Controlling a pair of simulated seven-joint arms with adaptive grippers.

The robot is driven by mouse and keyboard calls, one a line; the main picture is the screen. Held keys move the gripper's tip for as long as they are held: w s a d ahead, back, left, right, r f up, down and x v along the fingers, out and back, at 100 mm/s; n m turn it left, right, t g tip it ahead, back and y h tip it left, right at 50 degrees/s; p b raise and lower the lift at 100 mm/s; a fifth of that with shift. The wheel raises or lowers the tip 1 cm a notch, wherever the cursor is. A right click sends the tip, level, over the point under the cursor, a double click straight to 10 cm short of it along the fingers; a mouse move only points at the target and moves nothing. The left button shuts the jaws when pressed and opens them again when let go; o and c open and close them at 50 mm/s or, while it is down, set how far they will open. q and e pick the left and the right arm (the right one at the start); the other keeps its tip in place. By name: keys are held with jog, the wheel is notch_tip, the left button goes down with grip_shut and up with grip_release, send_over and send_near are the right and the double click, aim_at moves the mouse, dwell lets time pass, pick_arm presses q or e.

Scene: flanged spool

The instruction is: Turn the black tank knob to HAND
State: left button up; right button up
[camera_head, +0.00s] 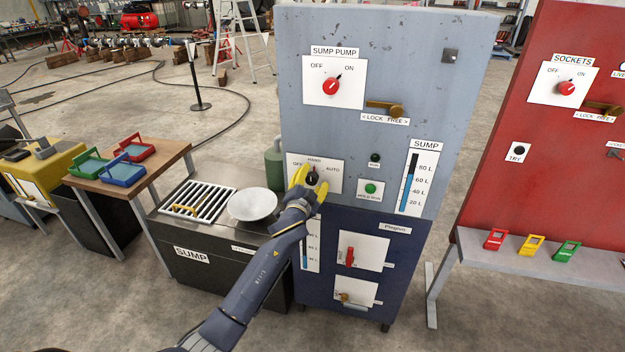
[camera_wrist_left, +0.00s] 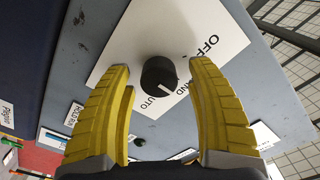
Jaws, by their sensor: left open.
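The black tank knob (camera_head: 312,178) sits on a white plate marked OFF, HAND and AUTO on the grey-blue cabinet. In the left wrist view the knob (camera_wrist_left: 158,74) shows a white pointer mark on the side toward the HAND and AUTO lettering; I cannot tell its exact setting. My left gripper (camera_head: 311,184) is in front of the plate. Its yellow fingers are open, one on each side of the knob, with visible gaps in the left wrist view (camera_wrist_left: 160,72). The fingers partly cover the plate in the head view. My right gripper is not in view.
A red SUMP PUMP knob (camera_head: 330,87) and a brass lock lever (camera_head: 385,108) are higher on the cabinet (camera_head: 440,90). A green lamp button (camera_head: 370,188) is right of the plate. A sump bench with a white bowl (camera_head: 253,204) stands left.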

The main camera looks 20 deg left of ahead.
pick_arm(q)
jog(key=shift+s+f, duration=0.1)
jog(key=shift+s, duration=0.35)
jog(key=s, duration=1.1)
jog(key=shift+d, duration=0.15)
